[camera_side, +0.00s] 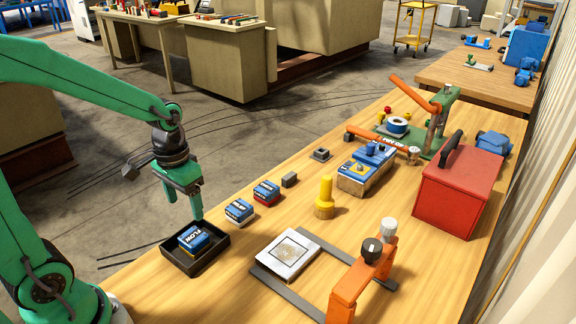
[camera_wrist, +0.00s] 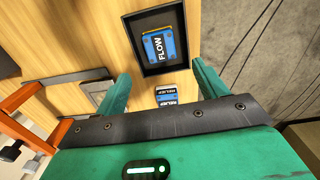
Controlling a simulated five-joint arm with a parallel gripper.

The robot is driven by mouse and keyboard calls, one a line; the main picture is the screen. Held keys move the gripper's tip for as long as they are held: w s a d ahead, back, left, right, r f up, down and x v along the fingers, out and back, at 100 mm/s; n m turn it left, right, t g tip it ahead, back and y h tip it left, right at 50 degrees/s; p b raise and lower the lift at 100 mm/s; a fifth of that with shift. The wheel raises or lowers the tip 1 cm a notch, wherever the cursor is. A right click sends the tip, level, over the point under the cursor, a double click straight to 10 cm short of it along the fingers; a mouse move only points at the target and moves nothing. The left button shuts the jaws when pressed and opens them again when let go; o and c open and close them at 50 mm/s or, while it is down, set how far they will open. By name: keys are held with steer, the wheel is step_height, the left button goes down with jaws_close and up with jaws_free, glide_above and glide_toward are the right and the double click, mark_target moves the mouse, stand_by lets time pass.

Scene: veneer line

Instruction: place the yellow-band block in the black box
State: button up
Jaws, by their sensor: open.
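The blue block (camera_side: 193,239) marked FLOW, with a yellowish band along its edge, lies inside the black box (camera_side: 194,267), near the table's left edge. In the wrist view the FLOW block (camera_wrist: 161,45) lies slightly turned within the walls of the box (camera_wrist: 167,68), with floor showing around it. My gripper (camera_side: 184,203) is above the box, its fingers pointing down and apart from the block. In the wrist view the green fingers (camera_wrist: 163,82) are spread with nothing between them in their grip.
A white-band block (camera_side: 239,212) and a red-band block (camera_side: 266,193) stand in a row behind the box. A small dark block (camera_side: 289,180), a yellow peg (camera_side: 325,197), a white plate (camera_side: 290,255) in an orange clamp frame (camera_side: 349,285) and a red toolbox (camera_side: 458,187) stand further right.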

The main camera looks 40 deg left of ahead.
steer(key=s+d+r+t, duration=0.3)
steer(key=s+r+t, duration=0.2)
steer(key=r, duration=0.6)
steer(key=shift+s+d+r+m+t, duration=0.15)
steer(key=shift+s+r+m+t, duration=0.2)
steer(key=shift+s, duration=0.45)
